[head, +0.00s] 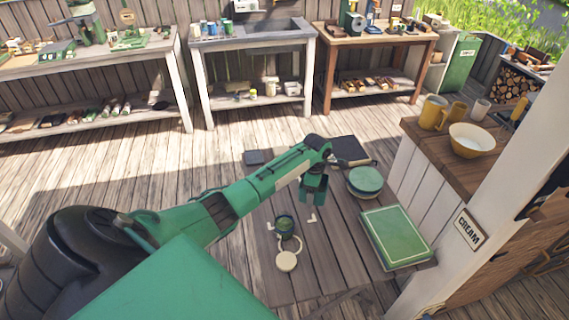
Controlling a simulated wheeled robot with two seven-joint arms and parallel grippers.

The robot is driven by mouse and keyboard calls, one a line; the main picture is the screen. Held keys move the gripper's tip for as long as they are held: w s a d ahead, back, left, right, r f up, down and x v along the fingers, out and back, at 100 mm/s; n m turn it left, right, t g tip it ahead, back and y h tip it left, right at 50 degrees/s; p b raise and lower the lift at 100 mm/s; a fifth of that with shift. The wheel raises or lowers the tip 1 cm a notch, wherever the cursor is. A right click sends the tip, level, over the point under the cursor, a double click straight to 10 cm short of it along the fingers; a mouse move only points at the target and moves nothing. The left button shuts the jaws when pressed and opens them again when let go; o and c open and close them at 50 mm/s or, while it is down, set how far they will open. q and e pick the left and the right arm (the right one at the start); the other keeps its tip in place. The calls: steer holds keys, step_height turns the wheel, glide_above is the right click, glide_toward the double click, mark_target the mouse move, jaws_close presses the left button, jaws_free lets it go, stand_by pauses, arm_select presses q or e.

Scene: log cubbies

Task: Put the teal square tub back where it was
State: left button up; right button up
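My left arm reaches in from the left over the slatted table (335,262). Its gripper (313,199) points down above the table, with its fingers apart and nothing clearly seen between them. I cannot pick out a teal square tub for sure. A flat green square item with a pale border (395,236) lies at the table's right side. A small round green jar (285,224) stands in front of the gripper, near pale corner marks (312,219). My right gripper is not in view.
A pale round disc (287,261) lies in front of the jar. Dark flat items (350,150) lie at the table's far edge.

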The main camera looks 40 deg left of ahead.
arm_select(q)
steer(key=shift+r, duration=0.1)
steer(key=d+r+m, duration=0.2)
steer(key=r, duration=0.1)
steer(key=d+r+m+b, duration=0.1)
steer(key=d+r+m, duration=0.2)
steer(key=s+d+r+m+b, duration=0.1)
steer(key=s+d+r+m, duration=0.2)
steer(key=s+m, duration=0.3)
steer(key=s+d+r+m+b, duration=0.1)
steer(key=s+d+r+m, duration=0.2)
steer(key=s+d+m, duration=0.2)
steer(key=s+d+r+m+b, duration=0.1)
steer(key=s+d+m, duration=0.4)
steer(key=s, duration=0.5)
steer(key=shift+r+m+g, duration=0.3)
steer(key=shift+r+m, duration=0.5)
steer(key=shift+r, duration=0.1)
